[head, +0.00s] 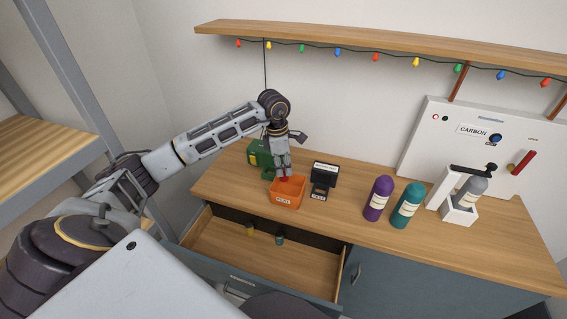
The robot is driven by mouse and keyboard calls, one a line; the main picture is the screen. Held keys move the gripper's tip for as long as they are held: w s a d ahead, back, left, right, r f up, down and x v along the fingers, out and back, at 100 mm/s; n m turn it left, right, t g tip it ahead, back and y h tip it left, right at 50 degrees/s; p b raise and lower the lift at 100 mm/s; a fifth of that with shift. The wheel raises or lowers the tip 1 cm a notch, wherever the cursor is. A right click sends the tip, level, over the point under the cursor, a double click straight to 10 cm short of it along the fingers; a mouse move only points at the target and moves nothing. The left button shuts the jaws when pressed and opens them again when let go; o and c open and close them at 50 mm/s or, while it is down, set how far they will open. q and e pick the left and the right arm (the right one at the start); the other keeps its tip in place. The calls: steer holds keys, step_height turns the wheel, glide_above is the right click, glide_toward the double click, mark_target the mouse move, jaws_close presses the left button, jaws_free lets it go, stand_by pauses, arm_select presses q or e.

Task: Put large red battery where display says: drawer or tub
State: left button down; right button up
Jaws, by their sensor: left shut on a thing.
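My left gripper (284,172) points down over the orange tub (287,201), shut on the large red battery. Only a small red part of the battery (284,179) shows, at the tub's opening; I cannot tell whether it touches the tub's floor. The tub stands on the wooden counter and has a small label on its front. The black display unit (325,172) stands just right of the tub; its lettering is too small to read surely. The drawer (222,246) below the counter is pulled open. My right gripper is not in view.
A yellow battery (250,230) and a teal battery (279,239) are in the drawer. Purple (377,198) and teal (406,206) bottles, a grey-white device (460,197) and a white wall panel (480,140) are to the right.

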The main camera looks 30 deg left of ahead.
arm_select(q)
steer(key=shift+f+b, duration=0.35)
steer(key=shift+f, duration=0.75)
steer(key=c, duration=1.1)
jaws_free()
steer(key=shift+r, duration=0.2)
steer(key=shift+s+a+r, duration=0.15)
steer(key=shift+a+r, duration=0.05)
steer(key=shift+r, duration=1.75)
steer(key=shift+s+a+r, duration=0.1)
steer(key=shift+a+r, duration=0.05)
steer(key=shift+r, duration=1.75)
steer(key=shift+s+a+r, duration=0.15)
steer(key=shift+a+r, duration=0.05)
steer(key=shift+r, duration=1.75)
steer(key=shift+f, duration=0.1)
